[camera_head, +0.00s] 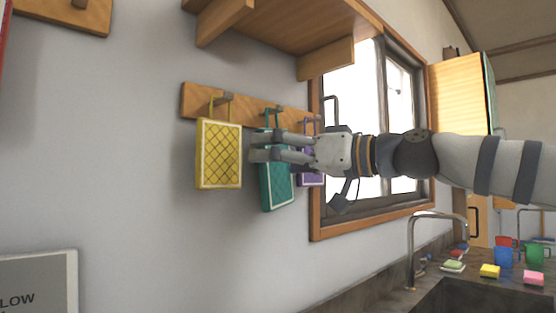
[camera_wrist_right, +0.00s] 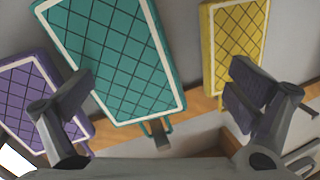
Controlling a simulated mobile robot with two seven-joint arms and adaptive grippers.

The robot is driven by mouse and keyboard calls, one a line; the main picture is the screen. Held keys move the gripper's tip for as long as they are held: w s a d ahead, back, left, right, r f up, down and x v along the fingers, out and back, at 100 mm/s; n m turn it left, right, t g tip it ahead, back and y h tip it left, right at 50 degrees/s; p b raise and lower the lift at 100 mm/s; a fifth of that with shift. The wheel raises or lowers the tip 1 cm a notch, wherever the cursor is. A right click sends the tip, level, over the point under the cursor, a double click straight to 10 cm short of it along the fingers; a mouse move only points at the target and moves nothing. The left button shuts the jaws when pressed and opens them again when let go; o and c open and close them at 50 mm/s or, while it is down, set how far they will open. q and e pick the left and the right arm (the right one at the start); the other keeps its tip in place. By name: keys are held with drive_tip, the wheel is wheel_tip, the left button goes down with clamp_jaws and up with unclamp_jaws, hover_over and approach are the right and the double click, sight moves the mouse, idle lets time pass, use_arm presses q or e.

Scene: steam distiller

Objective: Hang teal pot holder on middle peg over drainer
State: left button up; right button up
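The teal pot holder (camera_head: 276,185) hangs slightly tilted below the wooden peg rail (camera_head: 190,101), between the yellow and purple pot holders. In the right wrist view the teal pot holder (camera_wrist_right: 112,55) appears upside down, and its loop (camera_wrist_right: 152,126) appears to be around the middle peg (camera_wrist_right: 161,138). My right gripper (camera_head: 262,147) is in front of the teal pot holder's upper part. In the wrist view the right gripper's fingers (camera_wrist_right: 160,103) are wide apart, with nothing clamped between them. My left gripper is not in view.
The yellow pot holder (camera_head: 219,155) hangs left of the teal one. The purple pot holder (camera_head: 311,167) hangs right, partly hidden by my gripper. A wooden shelf (camera_head: 290,25) is above the rail. The window (camera_head: 352,95), faucet (camera_head: 413,240) and sponges (camera_head: 489,271) are at right.

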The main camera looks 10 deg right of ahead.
drive_tip(key=v, duration=1.2)
